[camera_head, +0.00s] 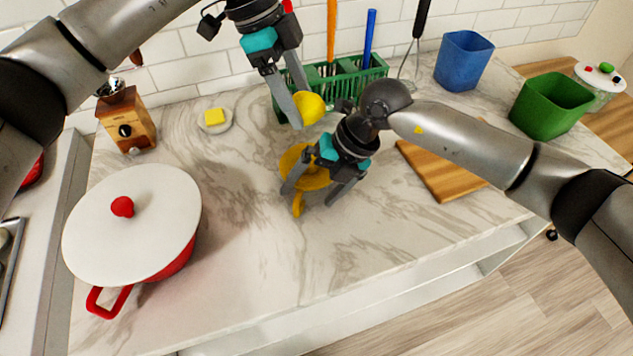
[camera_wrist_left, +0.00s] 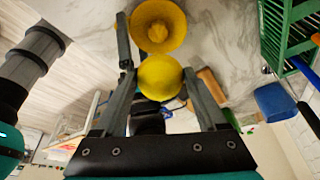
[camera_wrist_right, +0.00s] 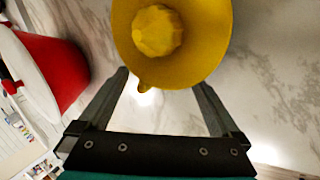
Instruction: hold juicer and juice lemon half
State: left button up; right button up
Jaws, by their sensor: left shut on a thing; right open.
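The yellow juicer (camera_head: 290,160) stands on the marble counter, partly hidden by my right gripper in the head view. Its ribbed cone and bowl show in the right wrist view (camera_wrist_right: 197,45). The yellow lemon half (camera_head: 310,108) is between the fingers of my left gripper (camera_head: 296,105), which is shut on it. It is held above and behind the juicer; the left wrist view shows the lemon half (camera_wrist_left: 160,78) and the juicer (camera_wrist_left: 176,25) apart. My right gripper (camera_head: 308,196) is open at the juicer's near side, fingers spread around its handle end.
A white-lidded red pot (camera_head: 150,215) stands at left. A wooden grinder (camera_head: 128,122) and a dish with butter (camera_head: 215,118) are behind it. A green utensil rack (camera_head: 352,78) is at the wall. A cutting board (camera_head: 430,170), blue bin (camera_head: 463,62) and green bin (camera_head: 550,105) are right. The front counter is clear.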

jog(key=shift+c, duration=0.3)
grip_shut()
dwell(0.5)
dwell(0.8)
jog(key=c, duration=0.9)
grip_release()
grip_shut()
dwell(0.4)
